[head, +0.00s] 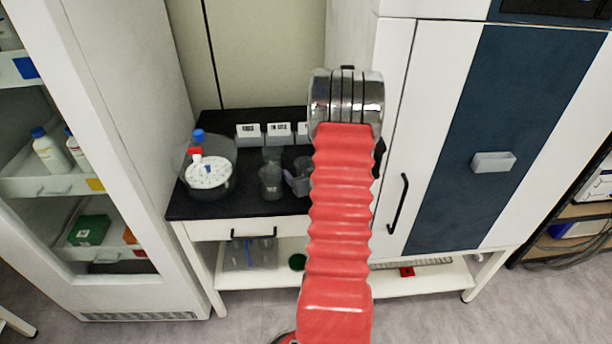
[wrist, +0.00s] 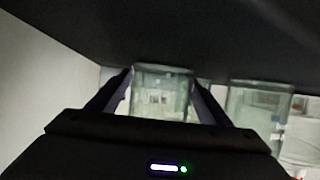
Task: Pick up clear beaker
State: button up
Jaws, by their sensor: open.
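A clear beaker (wrist: 162,92) shows in the wrist view between the two dark fingers of my gripper (wrist: 162,84). The fingers are apart, one on each side of the beaker; whether they touch it I cannot tell. A second clear beaker (wrist: 257,112) stands to the right, outside the fingers. My red arm hides most of my gripper and part of the bench there.
A round clear container with a white perforated disc (head: 208,172) stands on the left of the bench. White labelled boxes (head: 279,133) line the back. A tall white cabinet with a dark blue panel (head: 460,140) closes off the right, and an open white cabinet (head: 130,150) the left.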

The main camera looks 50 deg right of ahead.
jog(key=c, duration=1.2)
jog(key=shift+r, duration=0.1)
jog(key=shift+r, duration=4.95)
